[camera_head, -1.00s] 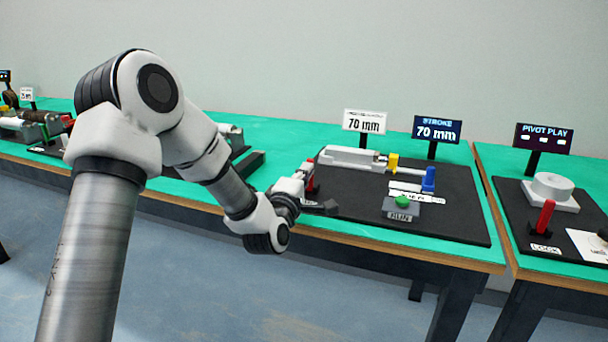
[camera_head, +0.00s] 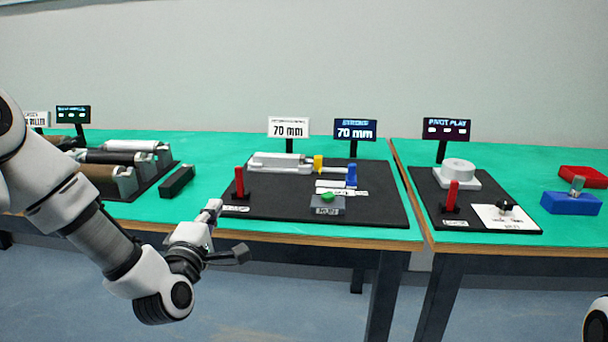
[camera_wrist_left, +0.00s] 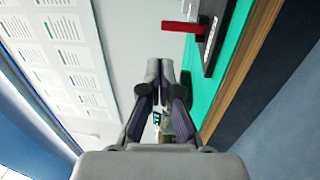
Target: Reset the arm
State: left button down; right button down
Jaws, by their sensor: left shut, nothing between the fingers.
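My left arm comes in from the left in the head view. Its gripper (camera_head: 222,232) is in front of the table's front edge, left of and below the black stroke board (camera_head: 380,205). In the left wrist view the two fingers (camera_wrist_left: 160,70) meet at their tips with nothing between them. A red lever (camera_head: 239,182) stands upright on the board's left side, apart from the gripper; a red lever also shows in the left wrist view (camera_wrist_left: 182,27). My right gripper is not in view.
The board holds a grey cylinder (camera_head: 280,162), a yellow block (camera_head: 318,163), a blue block (camera_head: 351,175) and a green button (camera_head: 327,196). A pivot board (camera_head: 425,185) lies on the right table, with a blue tray (camera_head: 571,204) beyond. Rollers (camera_head: 105,175) stand at left.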

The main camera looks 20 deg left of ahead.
pick_arm(q)
jog(key=s+d+f+m+g+h, duration=0.1)
jog(key=s+d+f+m+g, duration=0.15)
jog(key=f, duration=0.65)
jog(key=s+d+f+m+g+h, duration=0.1)
jog(key=d+f+g, duration=0.15)
jog(key=f, duration=0.65)
jog(key=s+d+f+m+g+h, duration=0.2)
jog(key=d+f, duration=0.1)
jog(key=f, duration=0.6)
jog(key=s+d+f+m+g, duration=0.2)
jog(key=s+f+m+g, duration=0.3)
jog(key=s+f, duration=0.45)
jog(key=s+d+f+m+g, duration=0.3)
jog(key=s+f+m+g, duration=0.25)
jog(key=s+f, duration=0.4)
jog(key=s+r+m+g, duration=0.2)
jog(key=s+m, duration=0.2)
jog(key=s, duration=0.1)
notch_tip(320, 180, up, 20)
jog(key=p, duration=2)
jog(key=shift+a, duration=0.2)
jog(key=shift+f+t, duration=0.1)
jog(key=shift+t, duration=0.15)
